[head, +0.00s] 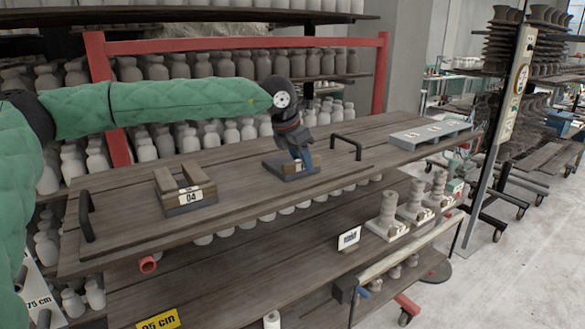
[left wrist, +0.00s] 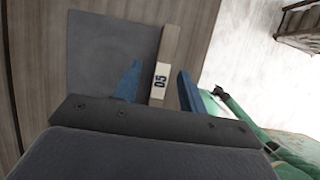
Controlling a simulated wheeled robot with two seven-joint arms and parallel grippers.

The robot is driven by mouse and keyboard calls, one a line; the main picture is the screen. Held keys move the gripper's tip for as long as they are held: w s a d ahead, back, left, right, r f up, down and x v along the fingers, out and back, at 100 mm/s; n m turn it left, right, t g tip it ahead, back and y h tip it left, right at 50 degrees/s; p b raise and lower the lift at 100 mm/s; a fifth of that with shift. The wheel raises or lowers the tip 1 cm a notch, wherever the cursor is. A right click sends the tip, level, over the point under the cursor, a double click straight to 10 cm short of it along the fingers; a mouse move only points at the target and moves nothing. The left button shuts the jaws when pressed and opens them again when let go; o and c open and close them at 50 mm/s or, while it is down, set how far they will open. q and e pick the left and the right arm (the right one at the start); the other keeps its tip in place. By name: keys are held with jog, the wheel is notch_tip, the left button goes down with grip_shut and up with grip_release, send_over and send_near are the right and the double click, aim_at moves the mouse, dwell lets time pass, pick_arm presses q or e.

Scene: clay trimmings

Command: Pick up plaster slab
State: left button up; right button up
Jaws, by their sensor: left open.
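My left gripper (head: 298,158) is over the middle of the upper wooden board and points down. In the left wrist view its blue fingers (left wrist: 158,82) are apart, one on each side of a narrow beige bar marked 05 (left wrist: 169,50), which looks like the plaster slab. I cannot tell whether either finger touches it. The bar lies along one edge of a flat grey plate (left wrist: 100,50). In the head view the grey plate (head: 275,168) shows under the gripper, and the fingers partly hide the bar. My right gripper is out of view.
A similar grey base with two beige bars, marked 04 (head: 190,197), stands to the left on the board. A black handle (head: 346,140) rises close to the right of the gripper. A grey pallet-like tray (head: 430,136) lies further right. Bare board separates these.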

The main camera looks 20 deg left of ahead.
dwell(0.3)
pick_arm(q)
grip_shut()
dwell(0.3)
